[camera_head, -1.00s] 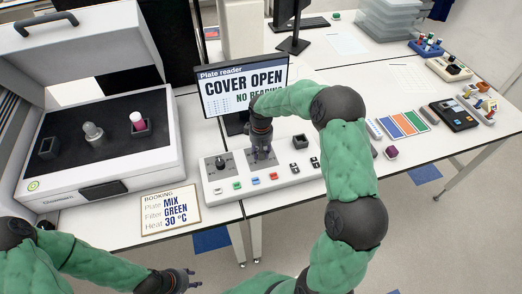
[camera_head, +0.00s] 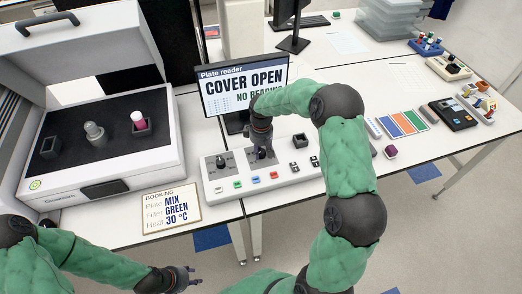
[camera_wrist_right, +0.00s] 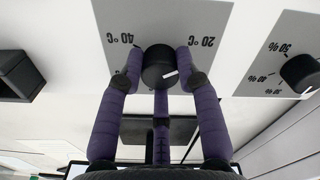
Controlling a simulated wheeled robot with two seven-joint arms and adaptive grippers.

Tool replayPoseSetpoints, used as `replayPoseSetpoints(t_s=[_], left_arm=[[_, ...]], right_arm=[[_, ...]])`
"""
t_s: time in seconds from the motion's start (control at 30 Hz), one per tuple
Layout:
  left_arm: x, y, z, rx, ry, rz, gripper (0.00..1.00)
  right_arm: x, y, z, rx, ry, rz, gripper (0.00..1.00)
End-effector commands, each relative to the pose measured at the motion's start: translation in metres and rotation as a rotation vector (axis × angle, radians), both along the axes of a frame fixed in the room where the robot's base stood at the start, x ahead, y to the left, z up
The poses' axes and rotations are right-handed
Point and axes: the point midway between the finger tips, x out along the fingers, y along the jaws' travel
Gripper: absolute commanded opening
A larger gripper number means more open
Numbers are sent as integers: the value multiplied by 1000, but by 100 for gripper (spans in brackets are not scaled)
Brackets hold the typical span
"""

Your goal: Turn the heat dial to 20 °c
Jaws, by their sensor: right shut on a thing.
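The heat dial (camera_wrist_right: 158,66) is a black round knob on a grey plate with 40 °C and 20 °C labels, upside down in the right wrist view. Its white mark points to the right side of that picture, the side of the 20 °C label (camera_wrist_right: 202,41). My right gripper (camera_wrist_right: 161,62) has its purple fingers shut around the knob; it also shows over the white control panel (camera_head: 213,190) in the head view (camera_head: 262,152). The fingers hide part of the scale. My left gripper (camera_head: 193,276) is open and empty, in front of the table.
A second dial (camera_wrist_right: 301,73) with % marks lies beside it. A booking card (camera_head: 171,209) reads Mix, Green, 30 °C. The monitor (camera_head: 243,84) reads "COVER OPEN". The open-lidded machine (camera_head: 100,182) stands at left. Coloured buttons line the panel's front.

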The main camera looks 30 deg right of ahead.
Motion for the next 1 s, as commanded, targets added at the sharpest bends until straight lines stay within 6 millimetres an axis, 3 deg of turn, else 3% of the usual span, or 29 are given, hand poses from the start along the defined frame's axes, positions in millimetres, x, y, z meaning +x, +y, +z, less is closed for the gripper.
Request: replayPoseSetpoints(t_s=[0.07, 0.1, 0.17, 0.2, 0.63, 1.0], left_arm=[[0, 0, 0, 0, 0, 0, 40], [0, 0, 0, 0, 0, 0, 40], [0, 0, 0, 0, 0, 0, 40], [0, 0, 0, 0, 0, 0, 40], [0, 0, 0, 0, 0, 0, 40], [0, 0, 0, 0, 0, 0, 40]], right_arm=[[-4, 1, -3, 1, 12, 1, 2], [-4, 1, -3, 1, 12, 1, 37], [-4, 1, -3, 1, 12, 0, 54], [-4, 0, -3, 1, 11, 0, 58], [0, 0, 7, 0, 1, -1, 58], [0, 0, 74, 0, 1, -1, 58]])
